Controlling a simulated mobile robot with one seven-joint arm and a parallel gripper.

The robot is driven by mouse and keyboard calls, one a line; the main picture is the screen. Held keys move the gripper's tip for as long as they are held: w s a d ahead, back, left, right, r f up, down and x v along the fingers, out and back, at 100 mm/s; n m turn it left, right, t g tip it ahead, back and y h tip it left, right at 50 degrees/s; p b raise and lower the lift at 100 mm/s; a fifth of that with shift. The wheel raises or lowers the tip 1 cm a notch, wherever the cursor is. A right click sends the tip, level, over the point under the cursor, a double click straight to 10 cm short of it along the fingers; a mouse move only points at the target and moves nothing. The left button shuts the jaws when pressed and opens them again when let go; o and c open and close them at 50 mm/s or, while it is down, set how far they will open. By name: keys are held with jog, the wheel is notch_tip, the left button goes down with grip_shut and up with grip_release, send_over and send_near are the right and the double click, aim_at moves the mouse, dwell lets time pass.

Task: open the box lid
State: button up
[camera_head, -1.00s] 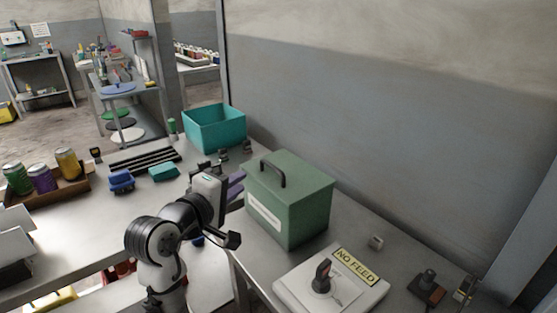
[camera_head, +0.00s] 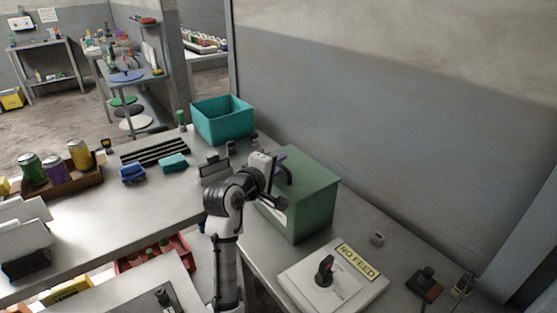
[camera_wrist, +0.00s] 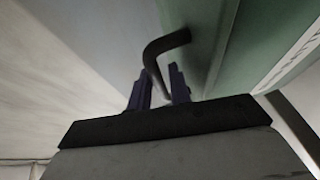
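The green box (camera_head: 314,201) stands on the table by the wall, its lid (camera_head: 312,172) apparently shut. A dark bent handle (camera_wrist: 166,43) is on the lid; in the head view it is partly hidden by my gripper (camera_head: 279,166). My gripper is over the lid's left part, at the handle. In the wrist view, the two purple-blue fingers (camera_wrist: 160,90) are apart, and one leg of the handle runs down between them. I cannot tell whether either finger touches it. The green box side also shows in the wrist view (camera_wrist: 222,50).
A white panel (camera_head: 335,278) with a dark knob and a "NO FEED" label lies in front of the box. A teal open bin (camera_head: 222,120) stands behind it to the left. A grey wall (camera_head: 400,130) rises close behind the box. Blue items (camera_head: 132,173) lie on the left table.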

jog(key=shift+w, duration=0.15)
jog(key=shift+c, duration=0.3)
grip_shut()
jog(key=shift+d, duration=0.1)
